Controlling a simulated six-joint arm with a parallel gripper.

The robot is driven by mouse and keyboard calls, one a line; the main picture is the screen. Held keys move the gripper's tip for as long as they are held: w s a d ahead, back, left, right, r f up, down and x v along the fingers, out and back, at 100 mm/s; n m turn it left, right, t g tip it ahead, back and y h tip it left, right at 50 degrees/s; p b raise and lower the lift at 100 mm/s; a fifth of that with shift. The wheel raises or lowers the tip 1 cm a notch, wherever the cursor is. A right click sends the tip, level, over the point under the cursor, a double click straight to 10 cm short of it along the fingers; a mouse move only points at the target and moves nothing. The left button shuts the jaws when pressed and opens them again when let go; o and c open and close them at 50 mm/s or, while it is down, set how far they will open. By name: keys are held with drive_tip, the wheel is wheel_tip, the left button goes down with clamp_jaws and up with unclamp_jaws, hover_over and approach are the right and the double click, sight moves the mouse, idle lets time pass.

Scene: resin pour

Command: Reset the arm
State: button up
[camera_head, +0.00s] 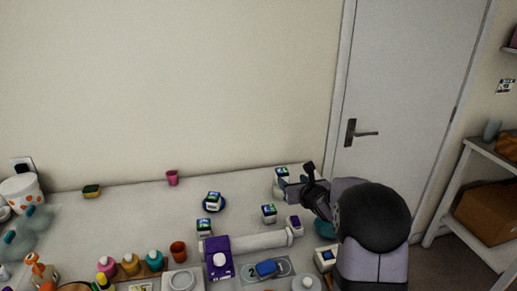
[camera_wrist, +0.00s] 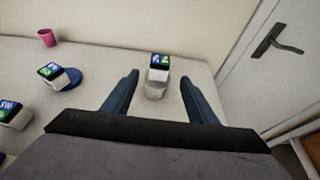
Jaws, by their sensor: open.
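My gripper (camera_wrist: 160,97) is open in the wrist view, its two blue-grey fingers spread wide with nothing held between them. In the head view my gripper (camera_head: 282,189) is at the right end of the table, close to a small box with a green and blue label (camera_head: 281,173). In the wrist view that box (camera_wrist: 159,66) appears beyond and between the fingers, on top of a pale round object (camera_wrist: 156,89). My arm reaches in from the right and hides part of the table there.
A similar box (camera_head: 214,197) sits on a blue round base. Two more boxes (camera_head: 269,211) (camera_head: 204,226) stand on the table, near a purple and white device (camera_head: 218,257). A pink cup (camera_head: 172,178) is at the back. The door (camera_head: 400,90) and shelf (camera_head: 478,205) are right.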

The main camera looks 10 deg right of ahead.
drive_tip(key=s+a+f+m+g+p, duration=0.1)
drive_tip(key=s+a+f+m+g, duration=0.1)
drive_tip(key=s+m, duration=0.9)
drive_tip(key=s+a+f+m+g+p, duration=0.1)
drive_tip(key=s+a+m+g, duration=0.4)
drive_tip(key=s+m, duration=0.6)
drive_tip(key=s+a+f+m+g+p, duration=0.2)
drive_tip(key=s+a+m, duration=0.5)
drive_tip(key=s+m, duration=0.4)
drive_tip(key=shift+s+f+m+g, duration=0.15)
drive_tip(key=shift+f+m+g, duration=0.15)
drive_tip(key=shift+m+g, duration=0.3)
drive_tip(key=shift+s+f+m+g, duration=0.15)
drive_tip(key=shift+f+m+g, duration=0.1)
drive_tip(key=shift+m+g, duration=0.35)
drive_tip(key=s, duration=0.1)
drive_tip(key=f, duration=0.1)
drive_tip(key=s+m+b, duration=0.1)
drive_tip(key=shift+s+a+f+g, duration=0.15)
drive_tip(key=shift+s+a+g, duration=0.15)
drive_tip(key=shift+g, duration=0.8)
drive_tip(key=s+f+b, duration=0.1)
drive_tip(key=s+d+f+b, duration=0.1)
drive_tip(key=s+f, duration=0.1)
drive_tip(key=shift+s+f, duration=0.1)
drive_tip(key=shift+f, duration=0.1)
